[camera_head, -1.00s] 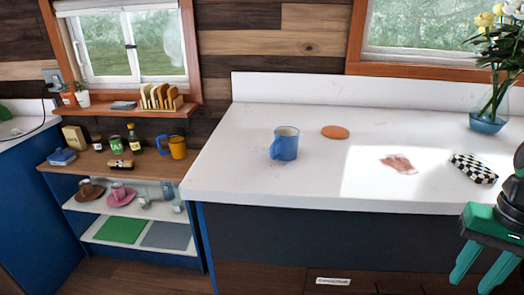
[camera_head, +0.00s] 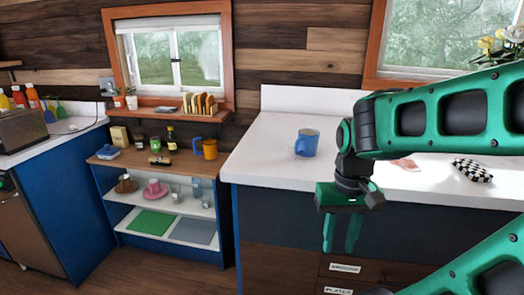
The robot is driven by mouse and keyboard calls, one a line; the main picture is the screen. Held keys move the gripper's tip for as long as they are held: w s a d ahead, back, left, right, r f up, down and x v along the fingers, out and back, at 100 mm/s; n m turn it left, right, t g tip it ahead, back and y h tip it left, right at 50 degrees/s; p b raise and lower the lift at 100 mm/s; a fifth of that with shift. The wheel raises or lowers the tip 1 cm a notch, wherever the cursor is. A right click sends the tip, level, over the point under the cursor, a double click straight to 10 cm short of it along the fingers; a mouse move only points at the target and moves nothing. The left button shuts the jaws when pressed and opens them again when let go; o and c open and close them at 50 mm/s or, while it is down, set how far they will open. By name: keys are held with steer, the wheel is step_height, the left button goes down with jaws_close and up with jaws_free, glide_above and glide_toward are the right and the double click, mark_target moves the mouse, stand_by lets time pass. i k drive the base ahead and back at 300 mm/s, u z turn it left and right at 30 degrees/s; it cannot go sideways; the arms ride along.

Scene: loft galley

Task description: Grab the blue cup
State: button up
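The blue cup (camera_head: 308,142) stands upright on the white countertop (camera_head: 262,152), near its left part. Its handle points to the left. My gripper (camera_head: 342,248) hangs in front of the counter's front face, lower than the cup and a little to its right in the picture. Its two fingers point down and are apart, with nothing between them. My green arm reaches in from the right and covers part of the countertop.
A shelf unit (camera_head: 130,170) to the left bears an orange mug (camera_head: 209,149), jars and a pink cup (camera_head: 155,187). A checkered block (camera_head: 472,170) and a pinkish flat item (camera_head: 405,164) lie on the counter right of the cup. A toast rack (camera_head: 199,104) stands on the window sill.

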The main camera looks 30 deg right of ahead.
mark_target(306, 145)
steer(key=u, duration=1.9)
steer(key=i, duration=0.85)
steer(key=z, duration=2.25)
